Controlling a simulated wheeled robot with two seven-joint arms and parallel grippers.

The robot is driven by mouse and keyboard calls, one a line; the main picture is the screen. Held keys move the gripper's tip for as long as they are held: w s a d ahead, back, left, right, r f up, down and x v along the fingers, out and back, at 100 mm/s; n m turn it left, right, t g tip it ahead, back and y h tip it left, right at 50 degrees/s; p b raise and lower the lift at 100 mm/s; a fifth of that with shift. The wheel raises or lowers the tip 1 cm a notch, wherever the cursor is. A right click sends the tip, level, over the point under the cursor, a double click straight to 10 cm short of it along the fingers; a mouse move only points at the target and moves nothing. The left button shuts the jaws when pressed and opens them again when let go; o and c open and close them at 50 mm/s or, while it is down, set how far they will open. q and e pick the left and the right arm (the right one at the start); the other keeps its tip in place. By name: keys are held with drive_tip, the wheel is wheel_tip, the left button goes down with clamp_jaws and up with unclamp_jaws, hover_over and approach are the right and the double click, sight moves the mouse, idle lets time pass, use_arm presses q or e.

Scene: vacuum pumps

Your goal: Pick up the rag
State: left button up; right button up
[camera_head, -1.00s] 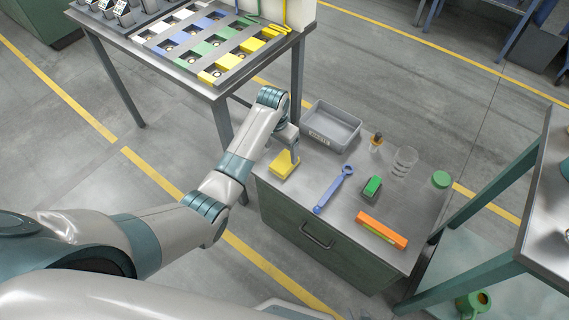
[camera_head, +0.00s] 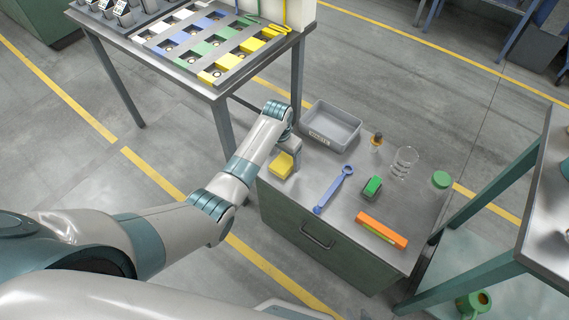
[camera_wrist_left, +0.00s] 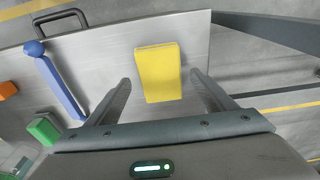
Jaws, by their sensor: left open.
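The rag is a folded yellow block-like cloth (camera_head: 281,166) lying flat on the left end of the metal cabinet top. In the left wrist view the rag (camera_wrist_left: 159,72) lies ahead of my left gripper (camera_wrist_left: 162,85), roughly between the lines of its two fingers. The fingers are spread wide, with nothing held. In the head view my left gripper (camera_head: 293,158) is above the cabinet top beside the rag and partly covers it. My right gripper is not seen.
On the cabinet top are a blue wrench (camera_head: 334,189), a grey bin (camera_head: 331,127), a green-and-grey block (camera_head: 371,188), an orange box (camera_head: 381,230), a small dropper bottle (camera_head: 376,142), a clear beaker (camera_head: 404,162) and a green lid (camera_head: 441,179). A table with coloured parts (camera_head: 212,88) stands behind.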

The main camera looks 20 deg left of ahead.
use_arm(q)
drive_tip(key=shift+f, duration=0.85)
drive_tip(key=c, duration=1.2)
